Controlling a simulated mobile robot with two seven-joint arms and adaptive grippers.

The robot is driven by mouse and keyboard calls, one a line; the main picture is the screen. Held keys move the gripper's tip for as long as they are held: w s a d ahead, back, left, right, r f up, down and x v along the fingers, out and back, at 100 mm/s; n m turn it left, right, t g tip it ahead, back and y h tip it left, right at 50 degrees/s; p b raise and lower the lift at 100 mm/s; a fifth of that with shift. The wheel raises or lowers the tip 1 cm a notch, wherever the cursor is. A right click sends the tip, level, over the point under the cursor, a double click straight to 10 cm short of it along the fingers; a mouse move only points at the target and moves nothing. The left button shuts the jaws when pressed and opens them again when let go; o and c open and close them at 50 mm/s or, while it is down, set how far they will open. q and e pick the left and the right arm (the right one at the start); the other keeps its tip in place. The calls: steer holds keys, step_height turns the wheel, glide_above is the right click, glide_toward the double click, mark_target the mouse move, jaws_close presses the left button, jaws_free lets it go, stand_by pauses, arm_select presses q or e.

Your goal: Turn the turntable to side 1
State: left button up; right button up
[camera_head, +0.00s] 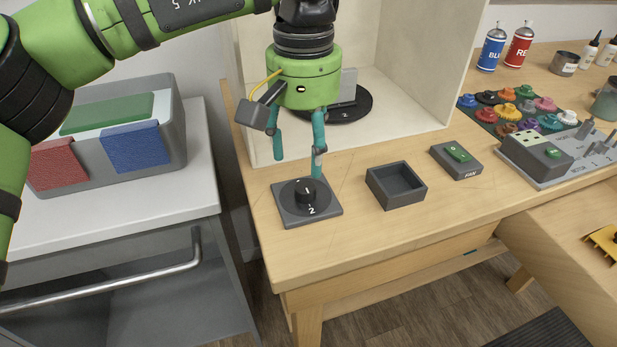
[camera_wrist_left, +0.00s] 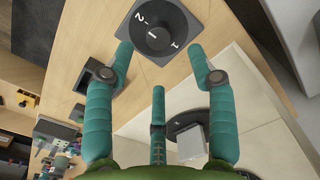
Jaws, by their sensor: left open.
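The turntable is a black round disc (camera_head: 362,105) inside the pale booth, with a grey block (camera_head: 348,86) standing on it. It is partly hidden behind my left gripper in the head view, and also shows in the left wrist view (camera_wrist_left: 172,128). A black knob (camera_head: 304,193) sits on a dark square plate marked 1 and 2 near the table's front left; the left wrist view shows this knob (camera_wrist_left: 152,38) too. I cannot tell clearly which number it points to. My left gripper (camera_head: 298,166) is open and empty, fingers pointing down, above the knob's back edge.
An open dark tray (camera_head: 396,198) and a fan switch box (camera_head: 456,160) stand right of the knob. Coloured gears (camera_head: 514,108) and spray cans (camera_head: 519,46) are farther right. A grey bin (camera_head: 172,150) with coloured pads stands on the left cabinet.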

mark_target(306, 187)
arm_select(q)
step_height(306, 187, down, 7)
steer(key=shift+s+r, duration=0.1)
steer(key=shift+r, duration=0.1)
jaws_close()
